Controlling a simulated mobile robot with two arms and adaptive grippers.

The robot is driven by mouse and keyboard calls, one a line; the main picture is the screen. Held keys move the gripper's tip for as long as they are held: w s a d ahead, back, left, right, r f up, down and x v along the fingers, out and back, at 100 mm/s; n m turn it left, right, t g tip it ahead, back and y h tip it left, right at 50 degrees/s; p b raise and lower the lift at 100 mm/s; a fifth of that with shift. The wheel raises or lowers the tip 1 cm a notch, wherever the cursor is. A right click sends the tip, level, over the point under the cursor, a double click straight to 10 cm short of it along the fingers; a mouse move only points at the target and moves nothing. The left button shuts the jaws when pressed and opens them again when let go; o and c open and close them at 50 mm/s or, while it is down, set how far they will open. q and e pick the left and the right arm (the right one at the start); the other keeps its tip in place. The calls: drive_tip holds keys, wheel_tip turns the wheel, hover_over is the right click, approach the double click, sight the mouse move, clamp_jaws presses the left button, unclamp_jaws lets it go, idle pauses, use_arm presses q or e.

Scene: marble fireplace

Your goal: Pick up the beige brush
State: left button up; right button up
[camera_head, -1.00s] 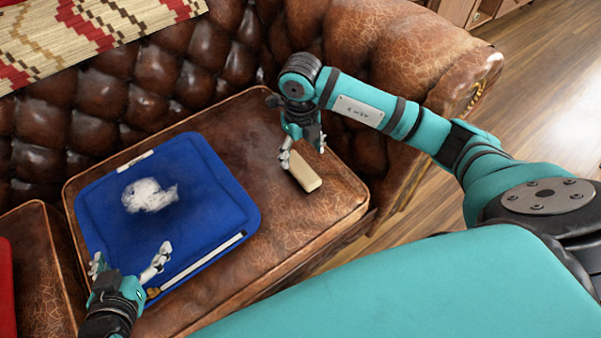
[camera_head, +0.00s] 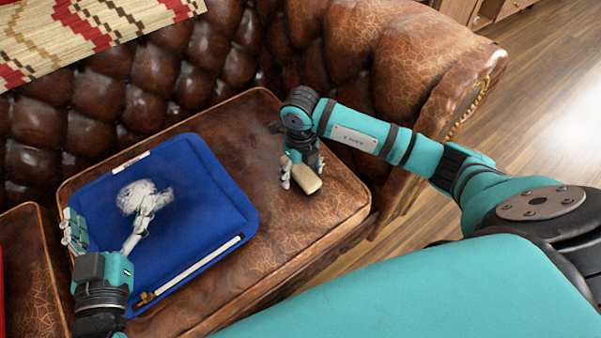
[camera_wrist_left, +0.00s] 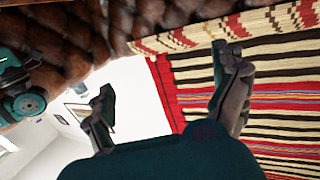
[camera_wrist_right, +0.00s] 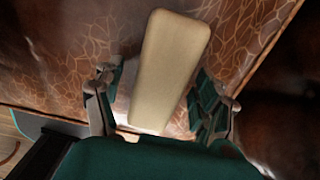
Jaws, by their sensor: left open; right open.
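The beige brush (camera_head: 306,180) lies on the brown leather seat cushion (camera_head: 330,205), right of the blue pillow. It also shows in the right wrist view (camera_wrist_right: 172,70) as a long rounded block. My right gripper (camera_head: 303,178) is over the brush's near end, with its open fingers on either side of it; they look apart from it in the right wrist view (camera_wrist_right: 163,105). Whether they touch it I cannot tell. My left gripper (camera_head: 108,228) is open and empty above the left part of the blue pillow; its fingers also show in the left wrist view (camera_wrist_left: 168,95).
A blue pillow (camera_head: 205,215) with a white fuzzy patch (camera_head: 140,195) and a white strip (camera_head: 200,268) lies on the sofa seat. The tufted backrest (camera_head: 150,90) and rolled armrest (camera_head: 400,60) bound the seat. A patterned blanket (camera_head: 90,30) hangs over the back.

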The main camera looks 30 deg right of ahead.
sight(138, 284)
drive_tip(key=shift+c, duration=0.3)
drive_tip(key=c, duration=1.3)
drive_tip(key=shift+r, duration=0.15)
drive_tip(key=shift+r, duration=0.15)
use_arm(q)
drive_tip(key=s+a+f+g+p, duration=0.1)
drive_tip(key=f+g, duration=0.1)
drive_tip(key=f, duration=0.1)
drive_tip(key=s+a+f+g+y+p, duration=0.1)
drive_tip(key=s+f+g, duration=0.1)
drive_tip(key=f, duration=0.1)
drive_tip(key=s+a+f+g+y, duration=0.1)
drive_tip(key=s+f+g, duration=0.1)
drive_tip(key=f, duration=0.1)
drive_tip(key=shift+s+f+g+p, duration=0.15)
drive_tip(key=shift+f+g+p, duration=0.2)
drive_tip(key=shift+g+p, duration=0.05)
use_arm(e)
wheel_tip(138, 284, up, 8)
drive_tip(key=shift+r, duration=0.25)
use_arm(q)
drive_tip(key=shift+s+a+f+g, duration=0.2)
drive_tip(key=shift+s+f+g, duration=0.3)
drive_tip(key=shift+s+f, duration=0.15)
use_arm(e)
drive_tip(key=shift+r, duration=0.5)
